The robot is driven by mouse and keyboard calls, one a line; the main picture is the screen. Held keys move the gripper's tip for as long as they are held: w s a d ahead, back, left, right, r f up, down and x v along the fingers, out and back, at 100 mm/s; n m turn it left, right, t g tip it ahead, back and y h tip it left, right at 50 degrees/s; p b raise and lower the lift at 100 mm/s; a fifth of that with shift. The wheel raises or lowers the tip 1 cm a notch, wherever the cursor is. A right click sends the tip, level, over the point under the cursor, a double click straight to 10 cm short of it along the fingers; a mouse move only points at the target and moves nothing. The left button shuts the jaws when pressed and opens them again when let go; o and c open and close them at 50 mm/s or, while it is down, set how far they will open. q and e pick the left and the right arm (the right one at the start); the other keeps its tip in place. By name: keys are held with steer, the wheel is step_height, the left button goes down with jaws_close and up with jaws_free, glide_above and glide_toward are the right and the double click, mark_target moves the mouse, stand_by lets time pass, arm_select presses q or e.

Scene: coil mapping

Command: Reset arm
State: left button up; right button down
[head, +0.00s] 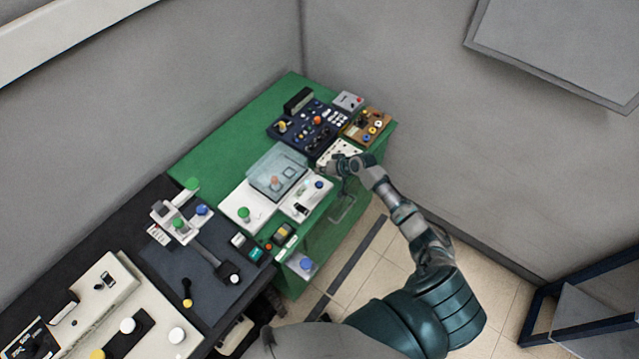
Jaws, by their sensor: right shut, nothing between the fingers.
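My right arm reaches up from the bottom right over the front edge of the green table (215,140). My right gripper (330,167) is shut and empty. It is at the near edge of a white panel (341,151), close to the clear-covered box; I cannot tell whether it touches anything. The clear cover (272,165) stands over a red button on a white base. A white panel with a blue knob (306,196) lies just left of the gripper. My left gripper is not in view.
A dark blue panel with knobs (300,128) and a brown board with coloured terminals (366,126) stand beyond the gripper. A black table (150,205) with lever and button panels joins on the left. A dark blue frame (535,315) stands at the lower right.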

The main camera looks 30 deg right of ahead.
stand_by(0.4)
steer(key=s+a+f+n, duration=0.1)
steer(key=s+a, duration=0.1)
steer(key=s+a+f+g, duration=0.1)
steer(key=s+a+f, duration=0.1)
steer(key=s+a, duration=0.1)
steer(key=s+a+f+n+g, duration=0.1)
steer(key=s+a, duration=0.2)
steer(key=shift+f+n, duration=0.3)
steer(key=shift+f, duration=0.1)
steer(key=s+a+f+n+g, duration=0.1)
steer(key=s+a+f+n, duration=0.1)
steer(key=s+a, duration=0.6)
steer(key=s+d+r+g+h, duration=0.1)
steer(key=s+r+h, duration=0.15)
steer(key=s, duration=0.75)
steer(key=s+r+g+h, duration=0.1)
steer(key=s+r+h, duration=0.15)
steer(key=s, duration=0.65)
step_height(320, 180, down, 28)
steer(key=s+n+g+b, duration=0.1)
steer(key=s+b, duration=0.1)
steer(key=b, duration=0.1)
steer(key=s+d+f+g+b, duration=0.1)
steer(key=s+d+f+b, duration=0.1)
steer(key=s+f, duration=1.5)
steer(key=shift+s+d+f+y+b, duration=0.35)
steer(key=shift+d+f, duration=0.25)
steer(key=shift+f, duration=0.35)
